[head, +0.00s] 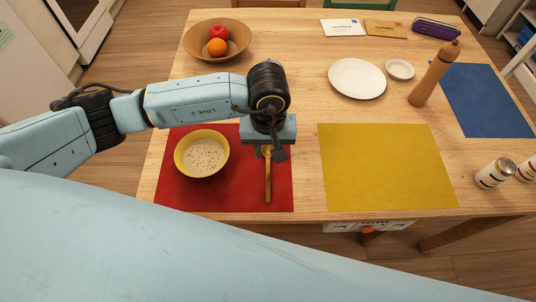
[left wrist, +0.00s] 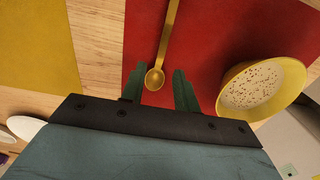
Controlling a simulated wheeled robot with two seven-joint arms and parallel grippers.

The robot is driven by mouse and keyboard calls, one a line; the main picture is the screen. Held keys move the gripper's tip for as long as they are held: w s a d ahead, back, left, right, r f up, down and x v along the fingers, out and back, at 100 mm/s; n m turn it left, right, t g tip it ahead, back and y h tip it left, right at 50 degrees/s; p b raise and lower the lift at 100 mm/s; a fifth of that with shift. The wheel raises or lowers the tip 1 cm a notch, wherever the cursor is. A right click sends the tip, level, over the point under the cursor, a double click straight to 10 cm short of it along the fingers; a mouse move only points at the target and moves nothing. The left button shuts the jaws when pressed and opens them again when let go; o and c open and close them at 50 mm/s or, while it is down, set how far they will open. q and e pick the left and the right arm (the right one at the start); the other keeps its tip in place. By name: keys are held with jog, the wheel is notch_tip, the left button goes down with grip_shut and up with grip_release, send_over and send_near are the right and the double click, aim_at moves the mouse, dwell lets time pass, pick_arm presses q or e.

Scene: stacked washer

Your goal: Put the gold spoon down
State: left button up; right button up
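The gold spoon (head: 268,180) appears to lie on the red mat (head: 175,197), to the right of a yellow bowl (head: 182,157) of speckled food. My left gripper (head: 269,153) is over the spoon's bowl end, pointing down at the mat. In the left wrist view its two fingers (left wrist: 162,72) stand apart on either side of the spoon's bowl (left wrist: 154,79), with a visible gap on the right side. The spoon's handle (left wrist: 167,35) runs away from the fingers. My right gripper is not in view.
A yellow mat (head: 385,170) lies to the right, bare. Behind it are a white plate (head: 357,79), a small dish (head: 400,69) and a tall brown bottle (head: 433,75). A fruit bowl (head: 200,43) stands at the back left. Cans (head: 492,173) stand at the right edge.

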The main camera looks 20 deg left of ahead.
aim_at(268, 163)
pick_arm(q)
notch_tip(268, 163, up, 7)
jog(key=shift+r, duration=0.2)
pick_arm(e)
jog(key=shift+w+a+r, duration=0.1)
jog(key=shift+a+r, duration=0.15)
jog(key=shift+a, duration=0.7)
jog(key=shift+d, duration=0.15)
